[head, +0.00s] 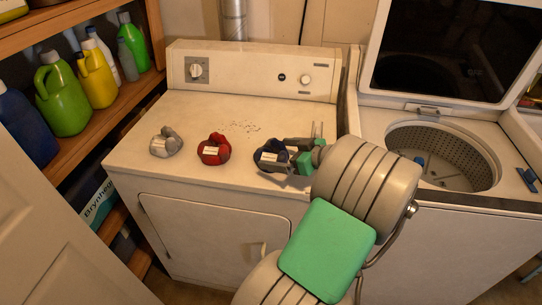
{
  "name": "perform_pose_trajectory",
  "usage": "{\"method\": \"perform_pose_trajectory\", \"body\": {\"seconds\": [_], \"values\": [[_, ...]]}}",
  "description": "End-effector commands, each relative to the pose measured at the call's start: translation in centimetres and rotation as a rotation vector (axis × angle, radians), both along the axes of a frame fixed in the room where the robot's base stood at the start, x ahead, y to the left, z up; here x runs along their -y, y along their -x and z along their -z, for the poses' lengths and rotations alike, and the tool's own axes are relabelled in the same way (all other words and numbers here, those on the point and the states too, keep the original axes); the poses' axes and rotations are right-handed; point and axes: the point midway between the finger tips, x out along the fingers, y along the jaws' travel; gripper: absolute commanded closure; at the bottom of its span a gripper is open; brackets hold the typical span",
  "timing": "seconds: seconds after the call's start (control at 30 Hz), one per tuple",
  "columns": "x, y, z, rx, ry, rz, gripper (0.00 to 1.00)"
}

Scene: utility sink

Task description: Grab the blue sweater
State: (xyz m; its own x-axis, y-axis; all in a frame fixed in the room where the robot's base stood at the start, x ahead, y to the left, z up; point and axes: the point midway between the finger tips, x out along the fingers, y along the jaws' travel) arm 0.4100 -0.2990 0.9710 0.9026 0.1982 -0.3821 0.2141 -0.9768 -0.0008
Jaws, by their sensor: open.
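The blue sweater (266,152) is a small dark blue folded bundle with a pale patch, lying on top of the white dryer (235,112) toward its right side. My gripper (289,156) is open at the right side of the sweater. Its fingers point left, and their tips overlap the sweater's right edge in the picture. I cannot tell whether they touch it. Part of the sweater's right side is hidden behind the fingers.
A red bundle (214,149) and a grey bundle (166,142) lie left of the sweater. An open-lidded washer (447,200) stands at right. A wooden shelf (118,95) with several bottles is at left. The dryer top behind the bundles is mostly clear.

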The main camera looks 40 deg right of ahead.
Motion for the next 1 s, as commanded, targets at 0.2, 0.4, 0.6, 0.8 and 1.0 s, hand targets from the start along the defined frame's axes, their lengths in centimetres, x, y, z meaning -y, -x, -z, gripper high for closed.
{"method": "perform_pose_trajectory", "body": {"seconds": [0.2,0.4,0.6,0.8,1.0], "values": [[-0.4,-3.1,0.9,-0.001,-0.001,-0.005,0.0],[-0.6,-5.9,2.1,-0.001,0.001,0.0,0.0],[-0.5,-6.0,2.4,0.0,0.001,0.004,0.0],[-0.5,-6.0,2.3,-0.001,0.002,0.004,0.14],[-0.5,-6.0,2.3,-0.001,0.002,0.004,0.3]]}}
